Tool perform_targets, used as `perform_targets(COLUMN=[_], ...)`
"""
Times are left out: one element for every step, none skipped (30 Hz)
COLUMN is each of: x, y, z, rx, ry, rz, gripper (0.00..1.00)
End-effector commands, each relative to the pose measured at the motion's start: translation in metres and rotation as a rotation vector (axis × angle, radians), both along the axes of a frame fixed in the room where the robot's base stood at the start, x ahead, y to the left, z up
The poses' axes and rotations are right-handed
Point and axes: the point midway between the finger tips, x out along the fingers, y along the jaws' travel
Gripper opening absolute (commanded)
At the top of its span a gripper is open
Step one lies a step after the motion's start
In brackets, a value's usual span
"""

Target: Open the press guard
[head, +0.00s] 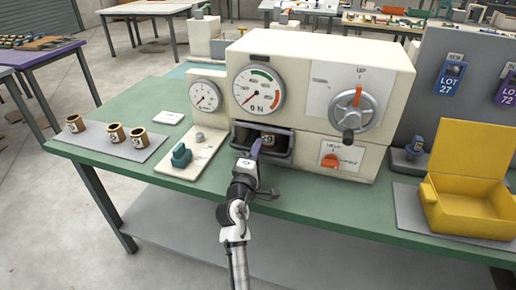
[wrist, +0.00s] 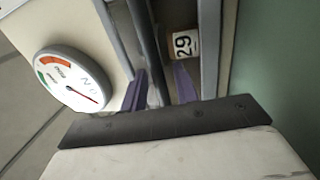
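The press is a cream housing (head: 315,75) with a dark-framed opening in its lower front. I take the dark grey frame (head: 283,158) to be the guard; its bars also show in the wrist view (wrist: 143,30). A block marked 29 (wrist: 183,45) sits inside the opening and shows there in the head view too (head: 268,139). My gripper (head: 256,148) is at the front of the opening. In the wrist view its two purple fingers (wrist: 160,85) stand apart, with a grey bar between them. Whether they touch the bar is not clear.
A yellow box (head: 465,212) stands right. Green table (head: 310,205) is clear in front.

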Motion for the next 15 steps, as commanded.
perform_targets(x=[0.0018, 0.0023, 0.0027, 0.0029, 0.0029, 0.0028, 0.0027, 0.0026, 0.0026, 0.0026, 0.0026, 0.0025, 0.0025, 0.0024, 0.0024], y=[-0.0008, -0.0010, -0.0011, -0.0011, -0.0011, -0.0010, -0.0010, -0.0010, -0.0010, -0.0008, -0.0008, -0.0008, -0.0008, -0.0008, -0.0007], z=[0.0009, 0.0008, 0.0006, 0.0005, 0.0004, 0.0003, 0.0002, 0.0003, 0.0003, 0.0003, 0.0003, 0.0003, 0.0003, 0.0004, 0.0004], rx=[0.000, 0.001, 0.000, 0.000, 0.000, 0.000, 0.000, 0.000, 0.000, 0.000, 0.000, 0.000, 0.000, 0.000, 0.000], ry=[0.000, 0.000, 0.000, 0.000, 0.000, 0.000, 0.000, 0.000, 0.000, 0.000, 0.000, 0.000, 0.000, 0.000, 0.000], rz=[0.000, 0.000, 0.000, 0.000, 0.000, 0.000, 0.000, 0.000, 0.000, 0.000, 0.000, 0.000, 0.000, 0.000, 0.000], gripper=[0.30, 0.30, 0.30, 0.30, 0.30, 0.30, 0.30, 0.30, 0.30, 0.26, 0.22, 0.17, 0.13, 0.09, 0.04])
